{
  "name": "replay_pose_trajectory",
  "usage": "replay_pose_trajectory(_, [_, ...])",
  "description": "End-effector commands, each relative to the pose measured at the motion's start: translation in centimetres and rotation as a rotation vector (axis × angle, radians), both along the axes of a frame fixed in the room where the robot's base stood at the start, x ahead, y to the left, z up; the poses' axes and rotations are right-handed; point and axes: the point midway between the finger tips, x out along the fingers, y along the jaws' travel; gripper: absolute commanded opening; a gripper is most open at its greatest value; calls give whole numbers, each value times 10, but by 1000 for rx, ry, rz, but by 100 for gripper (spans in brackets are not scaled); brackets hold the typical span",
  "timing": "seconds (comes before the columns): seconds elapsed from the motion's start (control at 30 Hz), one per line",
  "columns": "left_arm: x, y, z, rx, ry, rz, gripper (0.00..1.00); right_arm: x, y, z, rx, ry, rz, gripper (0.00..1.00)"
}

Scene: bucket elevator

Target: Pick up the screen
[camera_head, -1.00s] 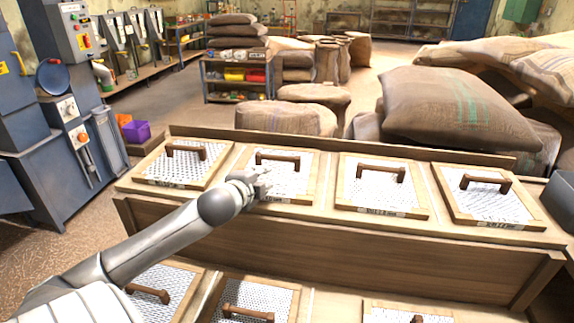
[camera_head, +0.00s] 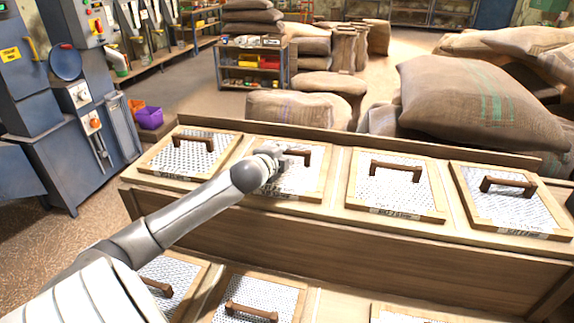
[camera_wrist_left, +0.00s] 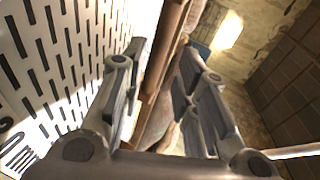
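Wooden-framed screens with perforated light mesh and brown bar handles lie in two rows. The second screen from the left in the back row (camera_head: 301,182) has its handle (camera_head: 300,152) partly hidden by my left gripper (camera_head: 272,155). In the left wrist view, the fingers of this gripper (camera_wrist_left: 163,68) stand apart, with the brown handle (camera_wrist_left: 158,85) between them; the slotted mesh (camera_wrist_left: 55,60) fills the left side. Whether either finger touches the handle is unclear. My right gripper is not in view.
Neighbouring screens (camera_head: 192,155) and (camera_head: 395,187) lie on both sides on the wooden rack (camera_head: 340,243). A raised board runs behind the back row. Burlap sacks (camera_head: 470,100) are piled behind it. Blue machinery (camera_head: 60,150) stands at the left.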

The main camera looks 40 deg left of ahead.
Motion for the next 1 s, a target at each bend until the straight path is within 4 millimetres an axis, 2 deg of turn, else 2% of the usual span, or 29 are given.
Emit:
replay_pose_trajectory(0.3, [31,17,-14,-2,0,1,29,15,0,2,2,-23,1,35])
replay_pose_trajectory(0.63, [36,19,-17,0,1,0,29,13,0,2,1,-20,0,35])
replay_pose_trajectory(0.67, [36,19,-17,0,1,0,27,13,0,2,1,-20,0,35])
replay_pose_trajectory(0.87, [36,19,-17,0,1,0,2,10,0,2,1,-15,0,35])
replay_pose_trajectory(1.0, [36,19,-17,-1,1,0,0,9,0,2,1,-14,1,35])
